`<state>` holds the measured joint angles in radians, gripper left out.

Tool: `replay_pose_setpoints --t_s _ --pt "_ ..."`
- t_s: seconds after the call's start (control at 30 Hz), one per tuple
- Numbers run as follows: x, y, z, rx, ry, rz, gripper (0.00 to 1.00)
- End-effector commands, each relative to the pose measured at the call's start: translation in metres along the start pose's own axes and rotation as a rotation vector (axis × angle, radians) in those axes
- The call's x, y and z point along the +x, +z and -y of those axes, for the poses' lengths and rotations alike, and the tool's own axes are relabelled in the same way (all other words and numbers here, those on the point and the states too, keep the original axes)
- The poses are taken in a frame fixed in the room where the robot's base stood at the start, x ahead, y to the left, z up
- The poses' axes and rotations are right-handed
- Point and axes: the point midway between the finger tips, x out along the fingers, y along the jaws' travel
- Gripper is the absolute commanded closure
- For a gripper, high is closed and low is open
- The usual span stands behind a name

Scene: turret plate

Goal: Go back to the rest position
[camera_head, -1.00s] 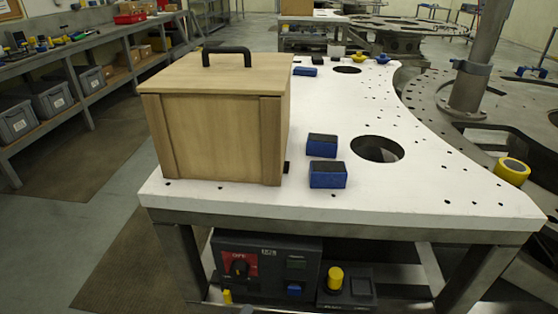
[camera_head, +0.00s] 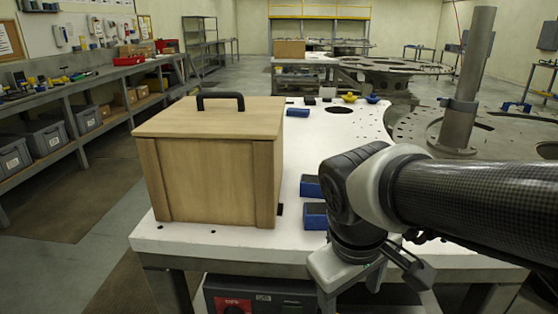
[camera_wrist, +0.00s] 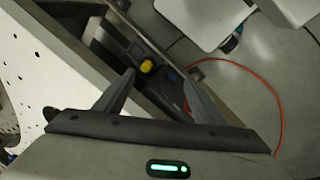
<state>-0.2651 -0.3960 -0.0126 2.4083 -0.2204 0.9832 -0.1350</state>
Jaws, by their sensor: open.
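My gripper (camera_wrist: 160,88) shows in the wrist view with its two fingers spread apart and nothing between them. It points down past the white table's edge, over the control box with a yellow knob (camera_wrist: 146,66). In the head view my arm reaches in from the right, and its wrist is in front of the table's front edge. The gripper's fingertips are hard to make out there. My arm hides the right part of the white table (camera_head: 230,240).
A wooden box (camera_head: 210,180) with a black handle (camera_head: 220,96) stands on the table's left side. Two blue blocks (camera_head: 314,216) sit beside my wrist, partly hidden. A steel post (camera_head: 466,85) rises behind my arm. An orange cable (camera_wrist: 282,100) lies on the floor.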

Motion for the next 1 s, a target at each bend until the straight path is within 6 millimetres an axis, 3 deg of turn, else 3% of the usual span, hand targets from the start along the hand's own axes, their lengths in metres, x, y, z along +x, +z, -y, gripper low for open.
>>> replay_pose_setpoints --t_s 0.1,0.4,0.43,0.67,1.0 --pt "-0.019 0.008 -0.010 0.192 -0.020 -0.111 0.37" --pt "-0.056 0.022 -0.025 0.547 -0.051 -0.338 0.37" --pt "-0.072 0.019 -0.027 0.539 -0.055 -0.331 0.37" --pt "-0.121 0.013 -0.037 0.529 -0.055 -0.323 0.37" --pt "-0.214 0.003 -0.057 0.526 -0.054 -0.322 0.37"
